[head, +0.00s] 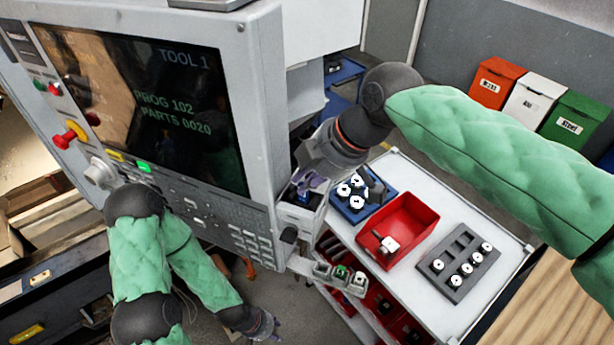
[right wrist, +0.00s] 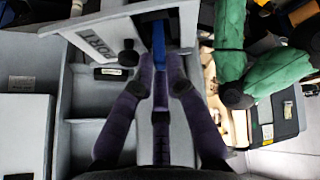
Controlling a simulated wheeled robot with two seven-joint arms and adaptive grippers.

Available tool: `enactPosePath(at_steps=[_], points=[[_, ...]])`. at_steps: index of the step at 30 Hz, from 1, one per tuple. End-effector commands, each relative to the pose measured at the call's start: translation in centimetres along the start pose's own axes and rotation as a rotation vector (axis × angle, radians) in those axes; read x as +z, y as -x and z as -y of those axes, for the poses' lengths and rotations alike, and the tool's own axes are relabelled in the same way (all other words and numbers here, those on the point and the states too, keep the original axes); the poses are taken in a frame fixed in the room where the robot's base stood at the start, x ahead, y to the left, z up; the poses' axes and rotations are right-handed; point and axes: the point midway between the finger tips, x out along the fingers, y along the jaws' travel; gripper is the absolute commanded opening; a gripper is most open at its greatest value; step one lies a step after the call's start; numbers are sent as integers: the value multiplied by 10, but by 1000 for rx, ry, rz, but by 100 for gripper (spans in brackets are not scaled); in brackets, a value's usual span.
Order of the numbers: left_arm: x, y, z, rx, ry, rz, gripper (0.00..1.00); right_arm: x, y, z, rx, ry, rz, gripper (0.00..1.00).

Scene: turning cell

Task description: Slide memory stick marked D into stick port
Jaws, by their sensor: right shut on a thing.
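My right gripper (head: 308,187) is at the open box below the control panel. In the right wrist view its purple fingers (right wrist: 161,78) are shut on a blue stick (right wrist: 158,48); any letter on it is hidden. A flap marked PORT (right wrist: 97,42) is beside the fingers; a slot is not clearly visible, and I cannot tell whether the stick touches it. A holder (head: 318,270) with several small sticks, one green-marked (head: 341,271), juts out below the panel. My left gripper (head: 266,328) hangs low at the bottom, its jaws too small to judge.
The control panel screen (head: 150,100) fills the left. A white cart (head: 400,285) carries a blue tray (head: 379,203), a red bin (head: 385,255) and a grey rack (head: 440,290) with round parts.

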Motion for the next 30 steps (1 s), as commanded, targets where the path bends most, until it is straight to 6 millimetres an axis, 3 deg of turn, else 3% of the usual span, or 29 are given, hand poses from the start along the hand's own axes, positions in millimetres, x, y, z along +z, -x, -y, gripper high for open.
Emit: enactPosePath(at_steps=[7, 8, 10, 22, 30], points=[[0, 0, 0, 0, 0, 0, 40, 0, 0, 0, 0, 0, 0, 0], [0, 0, 0, 0, 0, 0, 40, 0, 0, 0, 0, 0, 0, 22], [0, 0, 0, 0, 0, 0, 40, 0, 0, 0, 0, 0, 0, 42], [0, 0, 0, 0, 0, 0, 40, 0, 3, 0, 1, 0, -1, 42], [0, 0, 0, 0, 0, 0, 40, 0, 44, -1, 4, 0, -3, 42]])
